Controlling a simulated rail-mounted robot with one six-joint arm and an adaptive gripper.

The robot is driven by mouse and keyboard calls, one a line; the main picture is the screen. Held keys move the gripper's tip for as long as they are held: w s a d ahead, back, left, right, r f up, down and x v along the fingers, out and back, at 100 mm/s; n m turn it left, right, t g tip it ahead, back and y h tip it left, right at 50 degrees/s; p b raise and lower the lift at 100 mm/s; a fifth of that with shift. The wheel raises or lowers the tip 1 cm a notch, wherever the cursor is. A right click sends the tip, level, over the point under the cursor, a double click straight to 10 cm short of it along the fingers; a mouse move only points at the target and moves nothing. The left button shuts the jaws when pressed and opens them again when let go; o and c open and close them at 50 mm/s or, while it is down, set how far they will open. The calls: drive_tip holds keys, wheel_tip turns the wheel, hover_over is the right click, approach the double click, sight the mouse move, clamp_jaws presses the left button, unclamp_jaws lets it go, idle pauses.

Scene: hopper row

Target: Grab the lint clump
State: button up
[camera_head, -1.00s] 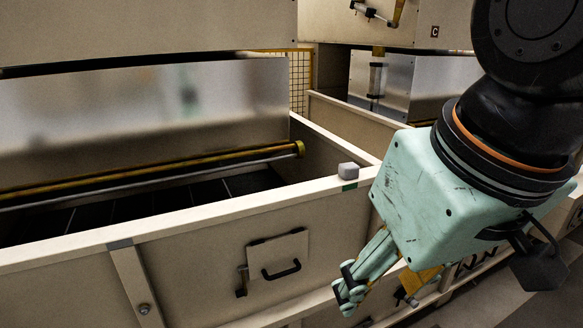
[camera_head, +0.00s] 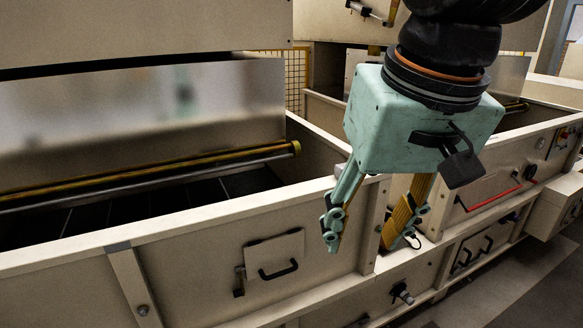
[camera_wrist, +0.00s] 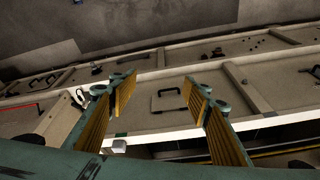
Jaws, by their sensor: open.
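A small grey rounded lump, which looks like the lint clump (camera_wrist: 118,147), rests on the hopper's top rim by a green patch. In the head view only a sliver of it (camera_head: 341,171) shows, with my gripper's body hiding the rest. My gripper (camera_head: 360,240) is open and empty, its fingers pointing down in front of the hopper's outer wall. In the wrist view my gripper (camera_wrist: 160,88) has its fingers spread wide over the wall's handled panel. The lump is near the base of the left finger there, not between the fingertips.
The hopper rim (camera_head: 210,218) runs along the front, with a yellow-capped roller (camera_head: 150,176) inside. A handled panel (camera_head: 275,262) is on the outer wall. A red handle (camera_head: 493,196) and a valve (camera_head: 402,293) are to the right. Open floor (camera_head: 520,280) lies beyond.

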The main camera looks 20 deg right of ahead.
drive_tip(key=w+d+r+m+g+p, duration=0.1)
drive_tip(key=w+d+r+m+p, duration=0.15)
drive_tip(key=w, duration=0.55)
drive_tip(key=w+d+r+m+p, duration=0.1)
drive_tip(key=w+d+r+m, duration=0.15)
drive_tip(key=w, duration=0.55)
drive_tip(key=w+d+r+m+g+p, duration=0.1)
drive_tip(key=w+d+r+m, duration=0.15)
drive_tip(key=w, duration=0.55)
drive_tip(key=w+d+f+m+p, duration=0.2)
drive_tip(key=w+d, duration=0.5)
drive_tip(key=w, duration=0.4)
drive_tip(key=w+d+f+m+g+p, duration=0.1)
drive_tip(key=w+d+f+m+p, duration=0.2)
drive_tip(key=w, duration=0.8)
drive_tip(key=d+f+m, duration=0.2)
drive_tip(key=d+f, duration=0.1)
drive_tip(key=d, duration=0.1)
drive_tip(key=shift+f+m, duration=0.1)
drive_tip(key=shift+m, duration=0.15)
drive_tip(key=shift+f+p, duration=0.3)
drive_tip(key=shift+f, duration=4)
drive_tip(key=shift+f, duration=2.55)
